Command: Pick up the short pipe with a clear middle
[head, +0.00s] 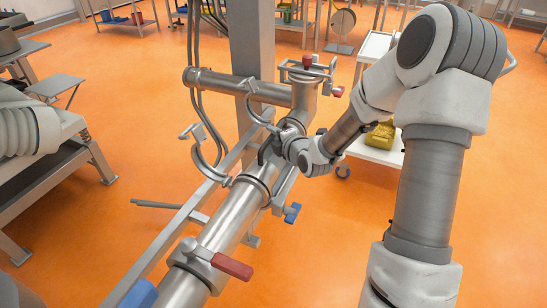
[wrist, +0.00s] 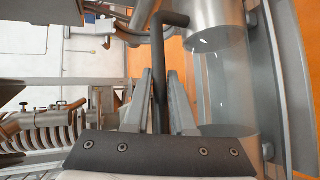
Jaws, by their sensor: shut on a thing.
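The short pipe shows at the right of the wrist view, with a clear middle (wrist: 224,85) between two metal ends. A dark bent bar handle (wrist: 160,60) stands beside it and bends toward its upper end. My gripper (wrist: 162,90) has a finger on each side of this handle and is shut on it. In the head view my gripper (head: 272,150) is at the pipe line, and my wrist hides most of the short pipe. The pipe still appears in line with the neighbouring pipes; whether its ends touch them I cannot tell.
Two open hook clamps (head: 207,158) stand left of the line. The lower metal pipe (head: 228,220) carries a red-handled clamp (head: 232,265) and a blue knob (head: 292,213). A grey post (head: 252,45) rises behind. A white cart with a yellow bin (head: 380,136) stands at right.

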